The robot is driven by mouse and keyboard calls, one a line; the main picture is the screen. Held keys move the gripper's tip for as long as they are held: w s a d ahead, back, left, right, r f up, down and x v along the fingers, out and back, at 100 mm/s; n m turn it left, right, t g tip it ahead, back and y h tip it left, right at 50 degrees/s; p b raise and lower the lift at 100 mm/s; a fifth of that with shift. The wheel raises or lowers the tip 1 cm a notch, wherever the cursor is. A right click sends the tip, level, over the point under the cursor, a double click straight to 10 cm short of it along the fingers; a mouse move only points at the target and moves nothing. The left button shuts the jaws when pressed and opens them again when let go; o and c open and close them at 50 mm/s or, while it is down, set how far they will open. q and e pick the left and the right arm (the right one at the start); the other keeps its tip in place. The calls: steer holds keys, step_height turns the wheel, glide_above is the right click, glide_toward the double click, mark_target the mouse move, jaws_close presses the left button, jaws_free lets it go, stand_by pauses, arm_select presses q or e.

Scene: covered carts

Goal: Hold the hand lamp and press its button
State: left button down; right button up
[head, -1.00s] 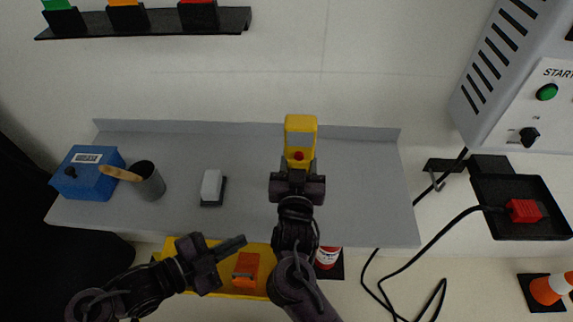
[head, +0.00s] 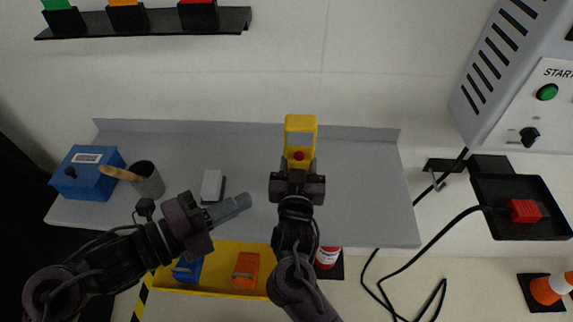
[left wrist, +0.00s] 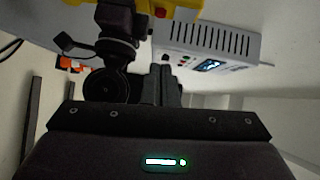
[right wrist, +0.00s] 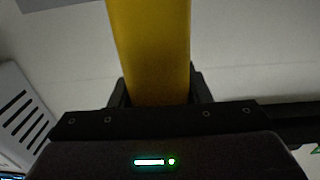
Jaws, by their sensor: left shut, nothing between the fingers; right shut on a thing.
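The yellow hand lamp (head: 300,130) is held upright above the grey shelf, with a red button (head: 299,156) facing me. My right gripper (head: 298,168) is shut on the lamp's lower part; the yellow body also fills the middle of the right wrist view (right wrist: 150,50). My left gripper (head: 243,202) is shut and empty, its fingertips pointing right, to the left of and below the lamp in the head view, apart from it. In the left wrist view, part of the yellow lamp (left wrist: 180,6) and the red button (left wrist: 159,13) show at the top.
On the shelf (head: 360,200) stand a blue box (head: 88,178), a dark cup (head: 150,183) with a wooden handle, and a pale block (head: 211,184). A yellow bin (head: 215,255) lies below the front edge. A grey machine (head: 500,75) stands at the right.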

mark_target(299, 156)
arm_select(q)
steer(key=w+a+x, duration=0.1)
steer(key=w+x, duration=0.1)
steer(key=x, duration=1)
steer(key=shift+a+f, duration=0.25)
steer(key=shift+f, duration=0.1)
steer(key=shift+w, duration=0.2)
